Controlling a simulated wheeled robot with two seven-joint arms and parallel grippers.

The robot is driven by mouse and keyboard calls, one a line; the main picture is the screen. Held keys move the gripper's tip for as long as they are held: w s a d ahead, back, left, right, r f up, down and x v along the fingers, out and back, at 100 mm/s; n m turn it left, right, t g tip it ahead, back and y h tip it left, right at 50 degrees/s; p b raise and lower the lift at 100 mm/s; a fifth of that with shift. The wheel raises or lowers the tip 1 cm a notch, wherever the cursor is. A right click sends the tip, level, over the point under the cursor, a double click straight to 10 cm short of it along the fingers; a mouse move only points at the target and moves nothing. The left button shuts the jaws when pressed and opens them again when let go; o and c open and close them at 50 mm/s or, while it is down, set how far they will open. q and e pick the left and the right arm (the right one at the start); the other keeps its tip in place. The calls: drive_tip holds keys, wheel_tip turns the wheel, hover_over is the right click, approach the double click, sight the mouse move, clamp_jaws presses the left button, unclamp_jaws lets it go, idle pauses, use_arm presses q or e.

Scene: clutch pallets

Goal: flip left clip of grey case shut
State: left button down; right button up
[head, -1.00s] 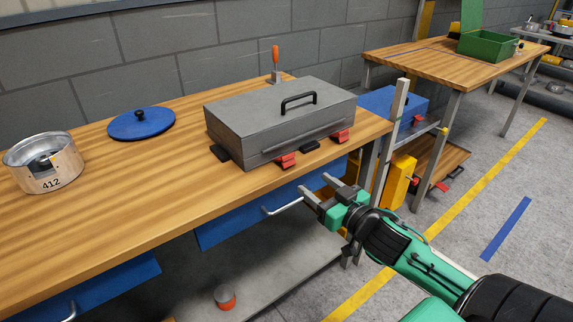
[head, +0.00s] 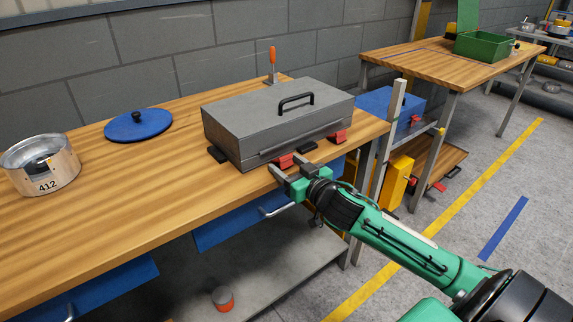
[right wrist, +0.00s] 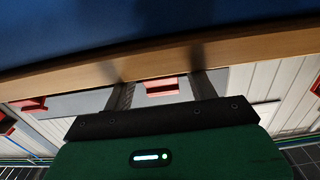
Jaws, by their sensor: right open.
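The grey case (head: 275,115) sits closed on the wooden workbench, with a black handle on its lid. Its left red clip (head: 284,161) sticks out low at the front face, and its right red clip (head: 338,136) sits farther right. My right gripper (head: 285,165) is open and empty at the bench's front edge, right by the left clip and partly covering it. In the right wrist view, the red left clip (right wrist: 162,87) shows between the two spread fingers (right wrist: 161,84); I cannot tell whether they touch it. My left gripper is not in view.
The bench's wooden edge (right wrist: 160,60) runs close past the fingers in the right wrist view. A blue lid (head: 138,125) and a metal pot (head: 42,168) stand left on the bench. A clamp (head: 272,65) with an orange handle stands behind the case. An upright post (head: 393,115) stands right.

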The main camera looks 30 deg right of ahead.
drive_tip(key=shift+w, duration=0.4)
drive_tip(key=c, duration=1)
drive_tip(key=shift+r, duration=0.1)
